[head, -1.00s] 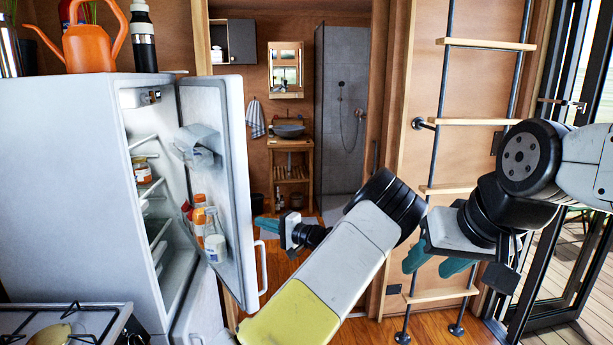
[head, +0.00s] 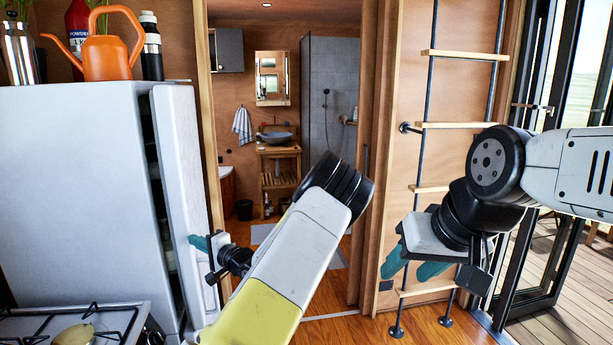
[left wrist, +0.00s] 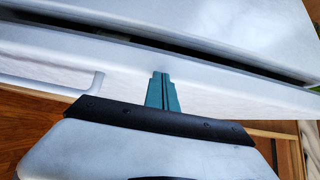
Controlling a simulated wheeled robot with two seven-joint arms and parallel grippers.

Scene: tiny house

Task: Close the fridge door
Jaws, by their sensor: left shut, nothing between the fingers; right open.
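The white fridge (head: 75,190) stands at the left in the head view. Its upper door (head: 183,165) is nearly closed, with a narrow dark gap along its edge. In the left wrist view the gap shows as a dark slit between the door (left wrist: 215,95) and the fridge body (left wrist: 230,30). The door handle (left wrist: 75,88) is left of the fingers there. My left gripper (head: 198,243) is shut and empty, with its fingertips at the outer face of the door. My right gripper (head: 410,266) is open and empty, in front of the ladder, away from the fridge.
A stove (head: 75,325) is at the lower left. An orange watering can (head: 108,58) and a black bottle (head: 151,50) stand on top of the fridge. A doorway to a bathroom lies behind my left arm, and a ladder (head: 460,125) stands to the right.

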